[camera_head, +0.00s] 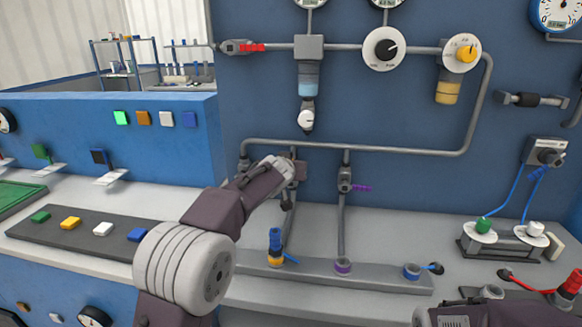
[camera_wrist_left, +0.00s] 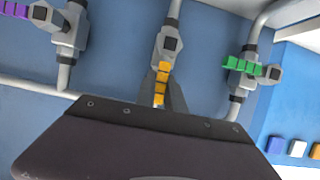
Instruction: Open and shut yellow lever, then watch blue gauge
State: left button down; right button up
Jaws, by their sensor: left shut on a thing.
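The yellow lever (camera_wrist_left: 161,84) shows in the left wrist view on a grey valve (camera_wrist_left: 169,42), between my gripper's dark fingers. It runs roughly in line with the pipe in that picture. My left gripper (camera_head: 288,167) is shut on it at the panel; in the head view the gripper hides the lever. The blue-rimmed gauge (camera_head: 554,14) is at the top right of the head view, partly cut off by the frame, its reading too small to tell. My right arm shows at the lower right, but its gripper is not in view.
A purple lever (camera_head: 360,188) is on the pipe right of my left gripper. A green lever (camera_wrist_left: 243,68) is on the other side in the wrist view. A grey rail (camera_head: 385,279) with coloured fittings lies in front. Connectors with blue cables (camera_head: 519,205) stand at right.

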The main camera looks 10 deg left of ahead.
pick_arm(q)
jog(key=shift+f, duration=0.1)
jog(key=c, duration=1.4)
grip_release()
jog(key=shift+c, duration=0.2)
jog(key=shift+s, duration=0.1)
jog(key=shift+s+r, duration=0.2)
jog(key=shift+s, duration=0.15)
jog(key=b+v, duration=0.1)
jog(key=v, duration=0.7)
jog(key=shift+b, duration=0.35)
jog(key=shift+a, duration=0.1)
